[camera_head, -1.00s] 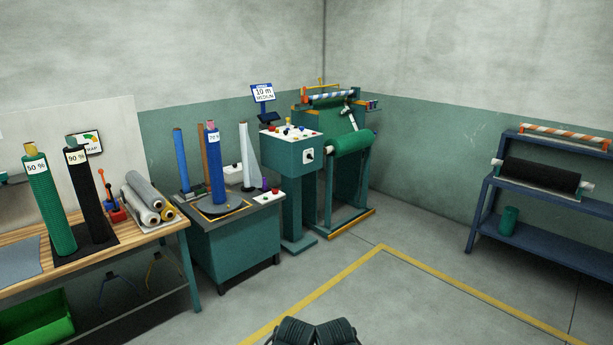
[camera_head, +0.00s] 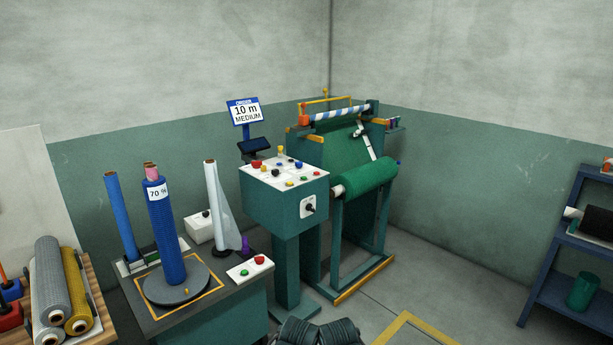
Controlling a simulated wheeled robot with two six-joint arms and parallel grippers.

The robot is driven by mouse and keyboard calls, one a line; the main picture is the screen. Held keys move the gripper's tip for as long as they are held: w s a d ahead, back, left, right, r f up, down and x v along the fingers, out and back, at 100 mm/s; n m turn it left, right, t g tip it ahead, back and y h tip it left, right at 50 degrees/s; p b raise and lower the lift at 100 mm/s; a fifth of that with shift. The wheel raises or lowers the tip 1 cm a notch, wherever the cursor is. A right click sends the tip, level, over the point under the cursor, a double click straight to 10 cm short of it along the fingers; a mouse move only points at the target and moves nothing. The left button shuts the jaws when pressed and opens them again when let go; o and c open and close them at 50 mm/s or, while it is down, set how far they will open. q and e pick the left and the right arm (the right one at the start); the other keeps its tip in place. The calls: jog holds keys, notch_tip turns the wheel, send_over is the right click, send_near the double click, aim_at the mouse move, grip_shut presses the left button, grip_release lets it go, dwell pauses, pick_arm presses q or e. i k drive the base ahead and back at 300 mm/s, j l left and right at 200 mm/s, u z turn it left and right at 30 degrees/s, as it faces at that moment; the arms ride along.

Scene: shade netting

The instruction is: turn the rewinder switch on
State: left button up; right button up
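The rewinder (camera_head: 340,195) stands in the back corner with green netting hanging over it and a green roll (camera_head: 365,178) across its front. A teal control pedestal (camera_head: 285,205) stands in front of it on the left. Its sloped white top panel (camera_head: 283,175) carries several coloured buttons. A black rotary switch (camera_head: 309,207) on a white plate sits on the pedestal's right-hand face; its exact setting is too small to tell. Neither gripper shows. Only dark ribbed parts, apparently mine, show at the bottom centre.
A teal wrapping table (camera_head: 220,310) with a blue 70 % roll (camera_head: 165,230) on a turntable stands left of the pedestal. A bench with rolls (camera_head: 80,300) is at the lower left. A blue shelf (camera_head: 560,270) stands right. The floor between rewinder and shelf (camera_head: 450,290) looks clear.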

aim_at(255, 163)
jog(key=i+l+u, duration=0.15)
jog(key=i, duration=0.9)
jog(key=u, duration=0.35)
jog(key=i+l+u, duration=0.35)
jog(key=i, duration=0.25)
jog(key=i+l+u, duration=0.4)
jog(key=i, duration=0.25)
jog(key=i+l+u, duration=0.35)
jog(key=i+l, duration=0.15)
